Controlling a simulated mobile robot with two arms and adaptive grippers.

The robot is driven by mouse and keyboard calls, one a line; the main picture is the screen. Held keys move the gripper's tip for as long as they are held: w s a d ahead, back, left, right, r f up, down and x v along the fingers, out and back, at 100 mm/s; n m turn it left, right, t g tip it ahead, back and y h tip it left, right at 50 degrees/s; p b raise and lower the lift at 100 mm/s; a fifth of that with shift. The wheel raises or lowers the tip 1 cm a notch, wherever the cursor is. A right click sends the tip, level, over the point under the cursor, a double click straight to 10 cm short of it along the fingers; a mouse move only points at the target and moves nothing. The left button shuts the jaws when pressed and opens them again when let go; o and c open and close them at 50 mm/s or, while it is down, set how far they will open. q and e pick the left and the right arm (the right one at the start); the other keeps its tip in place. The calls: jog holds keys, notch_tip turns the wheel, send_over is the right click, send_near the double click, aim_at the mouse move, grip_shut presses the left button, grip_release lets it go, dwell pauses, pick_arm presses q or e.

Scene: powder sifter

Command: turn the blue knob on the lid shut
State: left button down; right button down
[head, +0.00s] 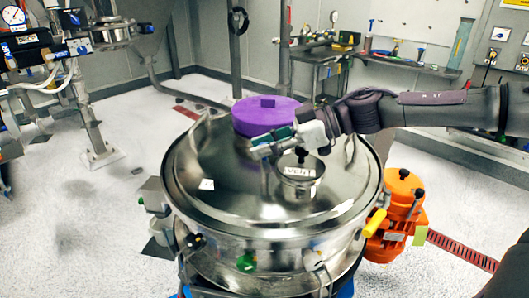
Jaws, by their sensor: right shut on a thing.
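The round steel lid (215,185) covers the sifter drum in the middle of the head view. My right gripper (262,146) reaches in from the right, low over the lid's middle, between the purple cap and the vent. It is shut on the blue knob, which the jaws mostly hide. A small blue-green patch (284,132) shows at the jaws, but I cannot make out the knob's shape or how far it is turned. My left gripper is not in view.
A purple cap (262,116) stands on the lid just behind my gripper. A steel vent (300,172) with a black knob stands just in front. An orange motor (396,215) is beside the drum on the right. The floor at left is mostly clear.

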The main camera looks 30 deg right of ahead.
jog(key=n+g+y+b, duration=0.1)
jog(key=n+g, duration=0.2)
jog(key=g, duration=0.1)
jog(key=shift+w+f+n+b, duration=0.1)
jog(key=shift+f+n+b, duration=0.05)
jog(key=shift+n+b, duration=0.2)
jog(key=n+g, duration=0.4)
jog(key=g, duration=0.1)
jog(key=shift+n, duration=0.25)
jog(key=c, duration=0.9)
grip_release()
jog(key=v, duration=1.2)
jog(key=shift+w+d+f, duration=0.1)
